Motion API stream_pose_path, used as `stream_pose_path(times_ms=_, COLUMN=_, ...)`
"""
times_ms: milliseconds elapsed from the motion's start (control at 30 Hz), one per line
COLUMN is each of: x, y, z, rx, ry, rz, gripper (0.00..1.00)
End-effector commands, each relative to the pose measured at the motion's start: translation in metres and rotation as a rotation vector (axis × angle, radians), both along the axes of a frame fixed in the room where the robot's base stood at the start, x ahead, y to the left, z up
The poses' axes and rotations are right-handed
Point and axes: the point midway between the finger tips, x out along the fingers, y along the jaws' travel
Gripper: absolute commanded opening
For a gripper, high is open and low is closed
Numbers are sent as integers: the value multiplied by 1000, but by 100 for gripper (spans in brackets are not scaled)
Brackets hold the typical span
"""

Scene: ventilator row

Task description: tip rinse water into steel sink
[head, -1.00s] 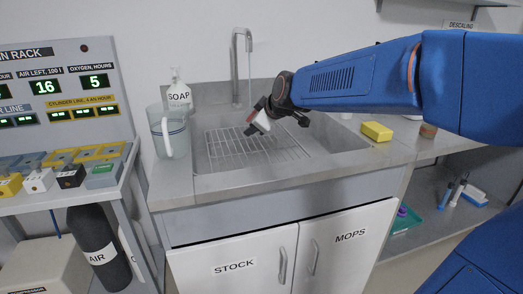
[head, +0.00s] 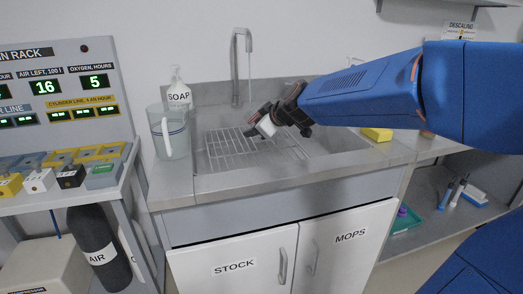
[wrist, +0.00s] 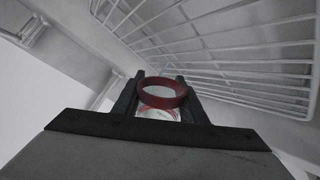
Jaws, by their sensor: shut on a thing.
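My gripper (head: 258,120) is over the steel sink (head: 345,141) and is shut on a small white cup (head: 267,126). The cup is tilted in the head view, above the wire rack in the basin. In the wrist view the cup's red rim (wrist: 163,101) shows between the two fingers of my gripper (wrist: 161,84). I cannot make out any water in the cup or leaving it.
A wire rack (head: 222,153) lies in the basin. A tap (head: 235,65) stands behind it, with a thin stream below its spout. A clear jug (head: 168,135) and a soap bottle (head: 179,92) stand left. A yellow sponge (head: 377,134) lies right.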

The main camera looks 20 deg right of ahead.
Motion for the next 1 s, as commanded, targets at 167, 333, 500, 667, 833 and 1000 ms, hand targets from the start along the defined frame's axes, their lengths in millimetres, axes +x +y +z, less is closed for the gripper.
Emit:
stream_pose_path(times_ms=167, x=0, y=0, z=-3, rx=23, ry=-9, rz=-1, gripper=13)
stream_pose_path(times_ms=333, x=0, y=-1, z=-4, rx=42, ry=-21, rz=-4, gripper=13)
stream_pose_path(times_ms=500, x=0, y=-2, z=-5, rx=62, ry=-32, rz=-4, gripper=13)
stream_pose_path(times_ms=667, x=0, y=-2, z=-4, rx=82, ry=-42, rz=-4, gripper=13)
stream_pose_path(times_ms=833, x=0, y=-2, z=-4, rx=92, ry=-49, rz=-4, gripper=13)
stream_pose_path(times_ms=1000, x=0, y=-2, z=-4, rx=92, ry=-49, rz=-4, gripper=13)
